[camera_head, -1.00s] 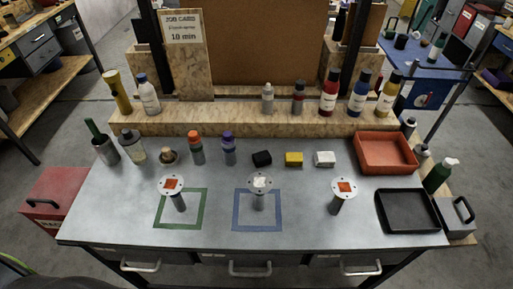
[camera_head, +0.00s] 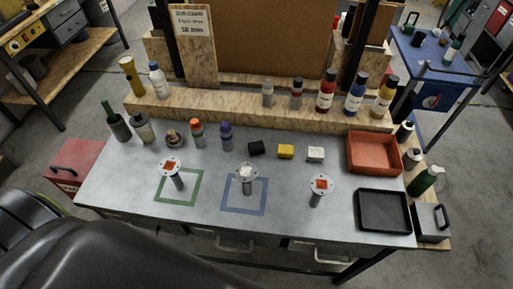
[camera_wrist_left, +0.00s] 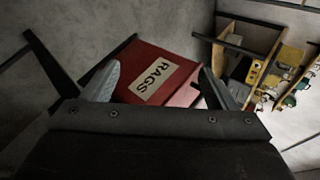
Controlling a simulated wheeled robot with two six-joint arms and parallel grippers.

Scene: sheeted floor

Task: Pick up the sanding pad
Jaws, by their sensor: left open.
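Three small blocks lie in a row on the grey bench: a black block (camera_head: 256,148), a yellow block (camera_head: 286,152) and a white block (camera_head: 316,154). I cannot tell which of them, if any, is the sanding pad. My left arm shows as dark links at the lower left of the head view; its gripper is outside that view. In the left wrist view my left gripper (camera_wrist_left: 158,88) is open and empty, pointing toward a red bin marked RAGS (camera_wrist_left: 158,74), not the bench. My right gripper is not in view.
Three disc-topped stands (camera_head: 171,166) (camera_head: 246,173) (camera_head: 320,185) rise from the bench front. Bottles and a red tray (camera_head: 374,172) line the back and right; a black tray (camera_head: 383,232) sits front right. The red bin (camera_head: 75,162) stands left of the bench.

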